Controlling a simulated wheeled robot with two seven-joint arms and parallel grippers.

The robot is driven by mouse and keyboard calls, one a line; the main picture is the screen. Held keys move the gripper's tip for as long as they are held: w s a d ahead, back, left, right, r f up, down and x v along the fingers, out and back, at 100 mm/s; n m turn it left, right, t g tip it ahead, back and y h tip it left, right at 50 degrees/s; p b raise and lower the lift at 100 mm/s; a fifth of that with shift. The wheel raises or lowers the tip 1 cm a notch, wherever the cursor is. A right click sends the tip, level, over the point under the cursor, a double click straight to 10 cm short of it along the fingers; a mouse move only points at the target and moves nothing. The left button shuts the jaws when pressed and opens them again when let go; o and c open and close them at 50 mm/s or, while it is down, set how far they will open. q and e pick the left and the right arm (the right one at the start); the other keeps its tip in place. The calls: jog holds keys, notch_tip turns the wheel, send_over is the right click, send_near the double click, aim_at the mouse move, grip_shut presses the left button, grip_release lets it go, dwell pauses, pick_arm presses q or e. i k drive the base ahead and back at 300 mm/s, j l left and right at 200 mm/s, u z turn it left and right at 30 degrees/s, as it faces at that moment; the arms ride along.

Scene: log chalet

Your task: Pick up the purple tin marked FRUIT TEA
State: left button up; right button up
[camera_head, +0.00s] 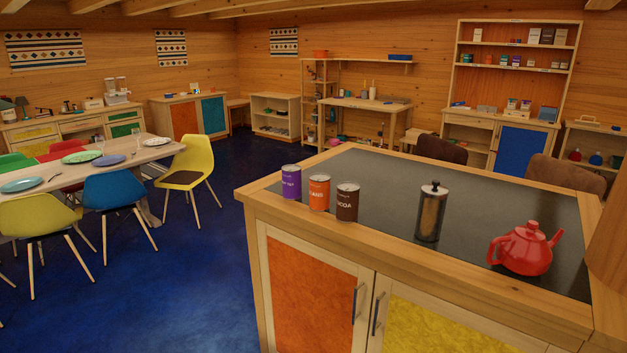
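A purple tin (291,182) stands upright near the left end of the dark counter top (390,182). Its pale lettering is too small to read in full. An orange tin (319,193) stands just to its right, and a brown tin (347,202) stands right of that. The three form a short row along the counter's front edge, with narrow gaps between them. Neither of my grippers shows in the head view.
A metal and glass coffee press (431,212) and a red teapot (526,249) stand farther right on the counter. Brown chairs (441,149) stand behind it. The counter behind the tins is clear. A dining table (106,157) with chairs is at left, with open blue floor between.

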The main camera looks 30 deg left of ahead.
aim_at(291, 176)
jog(key=u, duration=1.1)
